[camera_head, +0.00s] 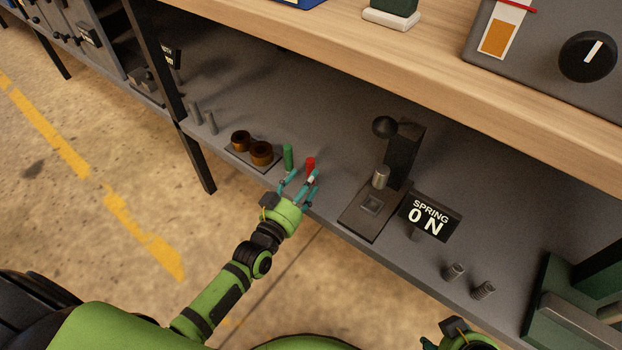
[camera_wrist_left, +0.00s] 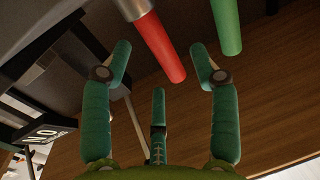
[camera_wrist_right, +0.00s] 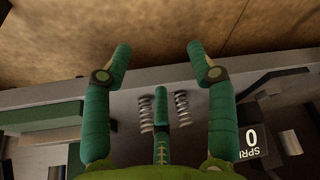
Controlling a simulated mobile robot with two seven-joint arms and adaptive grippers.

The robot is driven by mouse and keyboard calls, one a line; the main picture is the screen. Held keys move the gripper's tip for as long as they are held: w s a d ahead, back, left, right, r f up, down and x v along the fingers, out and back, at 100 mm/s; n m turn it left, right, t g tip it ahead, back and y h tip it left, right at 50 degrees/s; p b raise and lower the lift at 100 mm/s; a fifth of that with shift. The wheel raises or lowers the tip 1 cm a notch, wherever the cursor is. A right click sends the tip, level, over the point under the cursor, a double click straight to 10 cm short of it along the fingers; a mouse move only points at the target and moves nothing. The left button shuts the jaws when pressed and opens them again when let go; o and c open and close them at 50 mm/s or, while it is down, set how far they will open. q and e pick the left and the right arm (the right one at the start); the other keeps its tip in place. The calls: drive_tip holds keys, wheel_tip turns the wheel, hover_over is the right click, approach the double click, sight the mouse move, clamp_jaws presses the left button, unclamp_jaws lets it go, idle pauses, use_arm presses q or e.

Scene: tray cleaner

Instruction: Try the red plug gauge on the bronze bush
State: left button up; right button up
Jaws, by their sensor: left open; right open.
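The red plug gauge (camera_head: 310,163) stands upright on the grey shelf, with a silvery collar at one end in the left wrist view (camera_wrist_left: 163,48). My left gripper (camera_head: 301,177) is open at the shelf's front edge, close to the red gauge. In its wrist view the gauge shows between and beyond the spread fingertips; contact is not clear. Two bronze bushes (camera_head: 240,141) (camera_head: 261,152) sit on a dark plate to the left, and I cannot tell which one is meant. My right gripper (camera_wrist_right: 159,50) is open and empty; only part of it shows in the head view.
A green plug gauge (camera_head: 288,157) stands just left of the red one. A spring tester (camera_head: 400,155) and a sign (camera_head: 430,215) reading "SPRING 0 N" stand to the right. Two springs (camera_head: 454,271) (camera_head: 484,290) are farther right. A wooden upper shelf (camera_head: 330,60) overhangs the back.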

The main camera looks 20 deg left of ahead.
sight(312, 170)
use_arm(q)
drive_tip(key=w, duration=0.3)
drive_tip(key=shift+w+d+r+b, duration=0.2)
drive_tip(key=shift+w+d+b, duration=0.1)
drive_tip(key=shift+d+b, duration=0.1)
drive_tip(key=shift+w, duration=0.25)
clamp_jaws()
use_arm(e)
drive_tip(key=w+a+r+t+y, duration=0.1)
drive_tip(key=w+a+r+t, duration=0.1)
drive_tip(key=w, duration=0.4)
drive_tip(key=shift+w+a+r+t, duration=0.2)
drive_tip(key=shift+r+t, duration=0.3)
drive_tip(key=shift+t, duration=0.5)
